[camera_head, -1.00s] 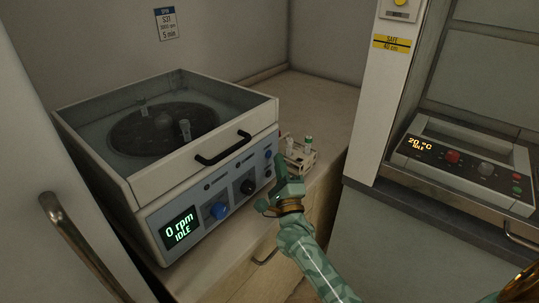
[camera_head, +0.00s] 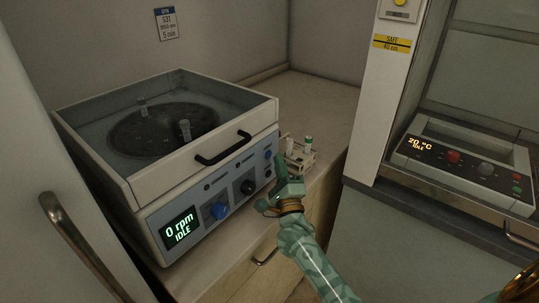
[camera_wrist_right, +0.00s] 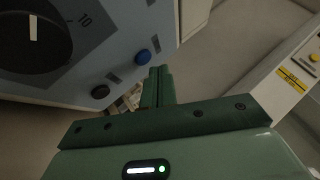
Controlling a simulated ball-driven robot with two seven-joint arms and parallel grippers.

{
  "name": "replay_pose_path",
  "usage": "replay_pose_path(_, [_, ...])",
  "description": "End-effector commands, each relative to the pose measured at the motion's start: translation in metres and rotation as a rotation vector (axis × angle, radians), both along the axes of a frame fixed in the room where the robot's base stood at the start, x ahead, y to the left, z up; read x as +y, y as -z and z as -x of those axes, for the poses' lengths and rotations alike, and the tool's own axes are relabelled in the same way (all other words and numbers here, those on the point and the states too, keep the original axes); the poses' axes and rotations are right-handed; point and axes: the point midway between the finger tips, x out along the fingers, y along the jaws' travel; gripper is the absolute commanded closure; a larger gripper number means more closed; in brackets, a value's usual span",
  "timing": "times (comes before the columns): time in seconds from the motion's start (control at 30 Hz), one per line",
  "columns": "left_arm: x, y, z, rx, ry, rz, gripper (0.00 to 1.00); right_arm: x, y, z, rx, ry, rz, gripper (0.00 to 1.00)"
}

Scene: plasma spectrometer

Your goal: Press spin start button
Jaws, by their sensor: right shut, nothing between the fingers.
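The centrifuge (camera_head: 150,228) stands at left with its clear lid down and its display reading 0 rpm, IDLE. Its front panel has a blue knob (camera_head: 219,210), a black knob (camera_head: 248,187) and a small blue button (camera_head: 268,154) near the right end. In the wrist view the blue button (camera_wrist_right: 143,56) is above a dark button (camera_wrist_right: 100,91); no label is readable. My right gripper (camera_head: 279,158) is shut and empty, just in front of the panel's right end. Its fingertips (camera_wrist_right: 160,70) appear just right of and below the blue button; contact cannot be told.
A small rack (camera_head: 301,156) with tubes stands on the bench just behind my right gripper. A black lid handle (camera_head: 222,150) juts from the centrifuge's front. A hotplate-like device (camera_head: 465,172) reading 20 °C stands at right. The bench behind the rack is clear.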

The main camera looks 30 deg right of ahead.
Motion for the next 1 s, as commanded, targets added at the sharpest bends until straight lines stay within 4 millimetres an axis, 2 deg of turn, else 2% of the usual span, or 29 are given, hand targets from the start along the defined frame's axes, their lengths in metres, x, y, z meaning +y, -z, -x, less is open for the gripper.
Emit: replay_pose_path(1.0, [0.0, 0.0014, 0.0007, 0.001, -0.001, 0.0, 0.45, 0.0037, -0.0002, -0.0085, 0.0, 0.0, 0.0, 1.0])
